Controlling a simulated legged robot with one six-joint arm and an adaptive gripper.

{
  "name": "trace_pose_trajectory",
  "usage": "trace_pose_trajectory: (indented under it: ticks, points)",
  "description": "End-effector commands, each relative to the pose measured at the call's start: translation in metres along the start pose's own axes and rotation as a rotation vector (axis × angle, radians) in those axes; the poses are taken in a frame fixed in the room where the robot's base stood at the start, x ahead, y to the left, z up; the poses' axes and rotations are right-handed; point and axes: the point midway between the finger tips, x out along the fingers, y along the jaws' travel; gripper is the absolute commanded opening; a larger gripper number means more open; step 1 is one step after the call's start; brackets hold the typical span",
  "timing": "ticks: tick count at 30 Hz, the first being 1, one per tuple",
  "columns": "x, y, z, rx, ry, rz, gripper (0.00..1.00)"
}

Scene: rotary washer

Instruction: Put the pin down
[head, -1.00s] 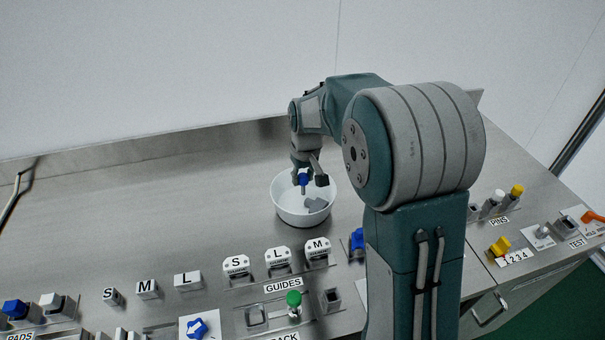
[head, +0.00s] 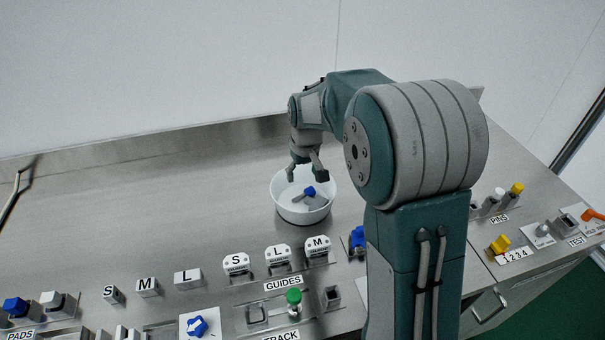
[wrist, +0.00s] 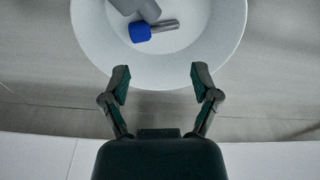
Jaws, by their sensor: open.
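The pin has a blue head and a grey metal shaft. It lies in the white bowl in the head view (head: 309,191), next to a grey piece (head: 315,203). In the wrist view the pin (wrist: 141,32) lies on its side in the bowl (wrist: 222,45), touching or very near the grey piece (wrist: 135,5), which is cut off by the top edge. My gripper (head: 304,177) is open and empty above the back part of the bowl. In the wrist view its two fingers (wrist: 155,75) are spread apart, clear of the pin.
The metal bench is clear behind and left of the bowl. In front stand white guide blocks (head: 278,258) and a green-knobbed part (head: 293,297). A pin rack with a yellow-topped pin (head: 517,188) is at the right, near a yellow knob (head: 500,245).

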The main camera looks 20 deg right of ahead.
Motion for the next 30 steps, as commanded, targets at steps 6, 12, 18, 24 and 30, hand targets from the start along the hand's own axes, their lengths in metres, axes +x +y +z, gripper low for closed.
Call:
trace_pose_trajectory:
  ticks: [6, 12, 18, 24, 30]
  points:
    - [-0.030, 0.000, -0.004, 0.000, 0.005, 0.001, 0.78]
    - [-0.054, 0.000, -0.007, 0.000, 0.004, 0.001, 0.78]
    - [-0.064, 0.000, -0.008, 0.000, 0.001, 0.000, 0.78]
    - [-0.064, 0.000, -0.008, 0.000, 0.001, 0.000, 0.78]
    - [-0.068, -0.001, -0.005, 0.002, 0.006, 0.002, 0.78]
